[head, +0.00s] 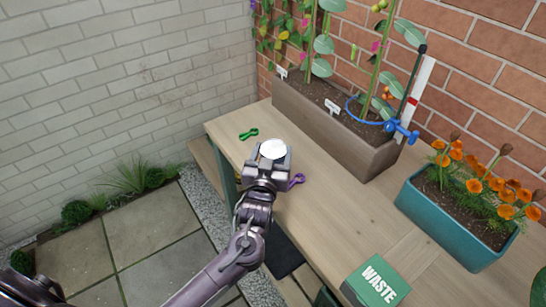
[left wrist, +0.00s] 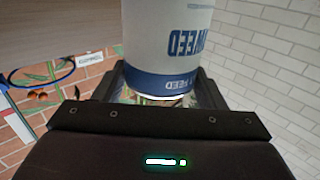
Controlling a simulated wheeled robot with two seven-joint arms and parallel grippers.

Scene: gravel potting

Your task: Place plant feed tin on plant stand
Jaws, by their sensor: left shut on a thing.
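The plant feed tin shows in the head view as a round white top (head: 272,150) between the fingers of my left gripper (head: 270,160), over the bench's left part. In the left wrist view the tin (left wrist: 170,35) is white with a blue band and partly readable "FEED" lettering. My left gripper (left wrist: 160,95) is shut on it. I cannot tell from the head view whether the tin touches the bench, as the gripper hides its lower part. I cannot make out a plant stand in these views. My right gripper is not in view.
The wooden bench (head: 335,215) carries a brown planter (head: 330,125) at the back, a teal flower trough (head: 450,220) at right and a green WASTE box (head: 375,285) in front. Green (head: 249,134) and purple (head: 297,181) clips lie near my left gripper. The bench middle is clear.

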